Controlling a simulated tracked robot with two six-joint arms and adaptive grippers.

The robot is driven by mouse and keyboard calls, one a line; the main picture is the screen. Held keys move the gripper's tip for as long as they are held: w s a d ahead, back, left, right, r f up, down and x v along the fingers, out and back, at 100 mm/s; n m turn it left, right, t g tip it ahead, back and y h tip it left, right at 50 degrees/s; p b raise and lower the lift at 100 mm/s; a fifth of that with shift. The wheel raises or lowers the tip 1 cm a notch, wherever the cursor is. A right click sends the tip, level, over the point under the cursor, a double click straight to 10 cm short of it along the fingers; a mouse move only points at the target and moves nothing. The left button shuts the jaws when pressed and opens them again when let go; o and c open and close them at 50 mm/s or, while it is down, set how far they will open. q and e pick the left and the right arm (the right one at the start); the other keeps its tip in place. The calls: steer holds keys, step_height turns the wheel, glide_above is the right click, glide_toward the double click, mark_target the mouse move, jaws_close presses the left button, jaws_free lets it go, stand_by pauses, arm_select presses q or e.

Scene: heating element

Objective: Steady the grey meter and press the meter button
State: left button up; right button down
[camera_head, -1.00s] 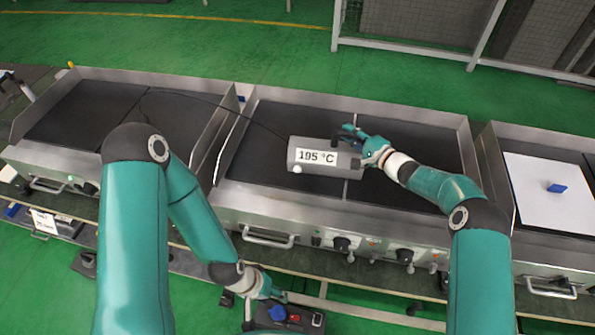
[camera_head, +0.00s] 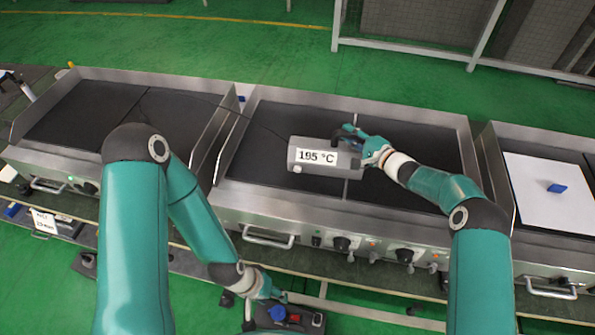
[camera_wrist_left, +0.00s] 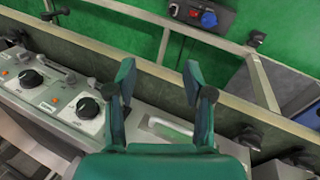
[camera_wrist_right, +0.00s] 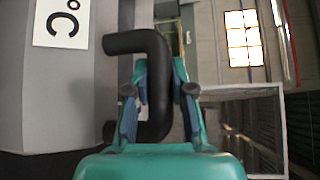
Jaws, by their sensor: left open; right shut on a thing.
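The grey meter (camera_head: 318,168) stands on the middle griddle in the head view, its white display reading 195 °C. A round light button (camera_head: 297,168) shows at the lower left of its front. My right gripper (camera_head: 362,146) is shut on the meter's black handle at its right side; the handle (camera_wrist_right: 152,45) also shows between the fingers in the right wrist view, beside the grey meter body (camera_wrist_right: 60,105). My left gripper (camera_head: 277,293) is low in front of the griddles, away from the meter. In the left wrist view its fingers (camera_wrist_left: 160,85) are apart with nothing between them.
The middle griddle plate (camera_head: 265,150) is bare to the left of the meter. Control knobs (camera_head: 341,243) and a handle (camera_head: 268,238) line its front. A box with red and blue parts (camera_wrist_left: 201,14) sits below. A white sheet with a blue object (camera_head: 556,188) lies on the right griddle.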

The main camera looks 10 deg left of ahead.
arm_select(q)
jaws_close()
stand_by(1.4)
